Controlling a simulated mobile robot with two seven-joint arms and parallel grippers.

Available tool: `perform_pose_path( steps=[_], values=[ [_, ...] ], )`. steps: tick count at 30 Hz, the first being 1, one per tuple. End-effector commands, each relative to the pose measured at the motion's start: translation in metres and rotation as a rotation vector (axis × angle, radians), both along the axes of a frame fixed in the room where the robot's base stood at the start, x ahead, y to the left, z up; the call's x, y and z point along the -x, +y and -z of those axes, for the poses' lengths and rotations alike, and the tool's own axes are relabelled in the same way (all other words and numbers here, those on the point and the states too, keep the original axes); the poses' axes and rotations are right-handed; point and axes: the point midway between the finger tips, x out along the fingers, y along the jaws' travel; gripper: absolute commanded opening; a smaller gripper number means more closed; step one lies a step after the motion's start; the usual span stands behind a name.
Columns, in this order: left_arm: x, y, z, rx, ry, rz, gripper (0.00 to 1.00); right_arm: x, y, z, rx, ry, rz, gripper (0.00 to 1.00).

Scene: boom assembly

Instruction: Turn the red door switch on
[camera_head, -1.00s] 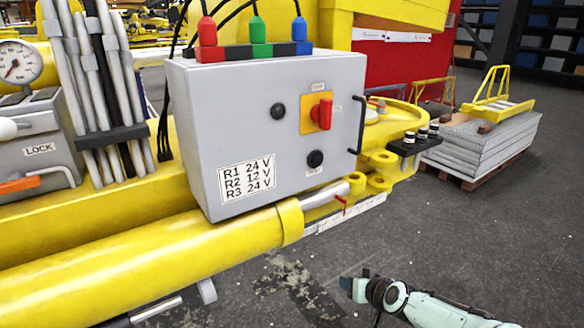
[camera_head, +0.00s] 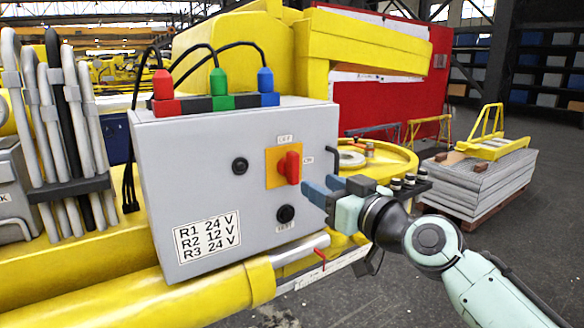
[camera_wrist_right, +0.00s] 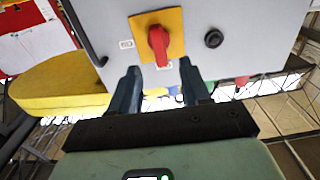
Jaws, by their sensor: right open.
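The red door switch (camera_head: 289,167) sits on a yellow plate (camera_head: 273,179) on the front of the grey control box (camera_head: 200,150). Its handle stands roughly upright, near the OFF label above it. My right gripper (camera_head: 312,188) is just right of and slightly below the switch, apart from it. In the right wrist view, the switch (camera_wrist_right: 158,45) lies ahead between the two open fingers (camera_wrist_right: 158,80), a little beyond their tips. My left gripper is not in view.
A black door handle (camera_head: 334,160) stands at the box's right edge, close to my right gripper. Black knobs (camera_head: 286,214) (camera_head: 240,165) are below and left of the switch. Red, green and blue plugs (camera_head: 218,82) with cables are on top of the box.

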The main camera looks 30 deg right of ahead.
Motion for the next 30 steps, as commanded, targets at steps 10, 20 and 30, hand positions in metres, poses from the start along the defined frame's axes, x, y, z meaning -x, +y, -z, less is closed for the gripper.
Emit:
perform_pose_path(
  steps=[10, 20, 30],
  values=[
    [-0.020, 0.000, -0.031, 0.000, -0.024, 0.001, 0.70, -0.073, 0.006, -0.003, -0.001, 0.001, 0.000, 0.47],
    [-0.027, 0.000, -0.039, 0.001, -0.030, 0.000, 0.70, -0.097, 0.007, -0.001, -0.001, 0.000, 0.001, 0.47],
    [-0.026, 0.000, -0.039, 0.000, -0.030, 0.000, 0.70, -0.097, 0.007, 0.000, -0.001, 0.001, 0.001, 0.11]
  ],
)
